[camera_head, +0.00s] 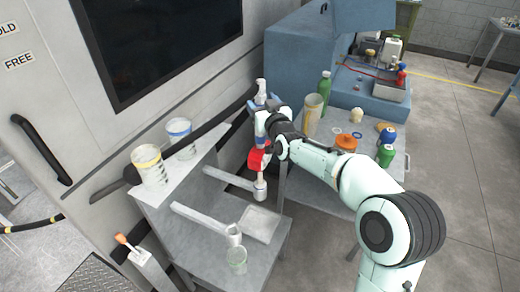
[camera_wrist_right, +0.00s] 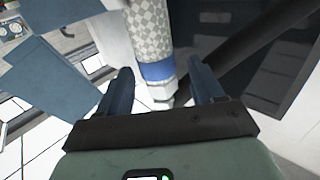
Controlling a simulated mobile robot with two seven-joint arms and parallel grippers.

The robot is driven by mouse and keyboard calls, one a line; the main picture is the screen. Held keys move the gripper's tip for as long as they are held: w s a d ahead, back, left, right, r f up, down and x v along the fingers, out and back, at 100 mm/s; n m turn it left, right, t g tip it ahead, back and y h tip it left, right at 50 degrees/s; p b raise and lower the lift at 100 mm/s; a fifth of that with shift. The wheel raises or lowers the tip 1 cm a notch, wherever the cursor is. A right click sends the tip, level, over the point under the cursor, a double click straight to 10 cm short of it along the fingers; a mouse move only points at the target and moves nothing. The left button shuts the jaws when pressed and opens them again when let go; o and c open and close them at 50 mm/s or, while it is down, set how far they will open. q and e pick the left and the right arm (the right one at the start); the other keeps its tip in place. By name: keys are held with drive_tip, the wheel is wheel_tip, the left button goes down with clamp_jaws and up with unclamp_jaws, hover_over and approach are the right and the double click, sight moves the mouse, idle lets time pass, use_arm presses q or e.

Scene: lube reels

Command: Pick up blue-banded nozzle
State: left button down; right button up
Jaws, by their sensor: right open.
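The blue-banded nozzle (camera_wrist_right: 157,71) shows in the right wrist view as a grey checkered cylinder with a blue band and a pale section below it. It lies between the two dark blue fingers of my right gripper (camera_wrist_right: 160,80), which is open, with a visible gap on each side. In the head view my right gripper (camera_head: 262,106) is at the wall side of the tables, around the upright nozzle, whose pale top (camera_head: 261,86) sticks up above the fingers. The gripper hides much of it. My left gripper is not in view.
A grey stand (camera_head: 215,260) with trough-like arms is in front. Two banded beakers (camera_head: 150,166) stand on its left shelf. The table at right holds bottles, including a green one (camera_head: 324,86), and an orange-lidded jar (camera_head: 346,144).

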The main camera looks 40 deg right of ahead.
drive_tip(key=shift+s, duration=0.15)
clamp_jaws()
idle(1.2)
drive_tip(key=shift+r, duration=0.15)
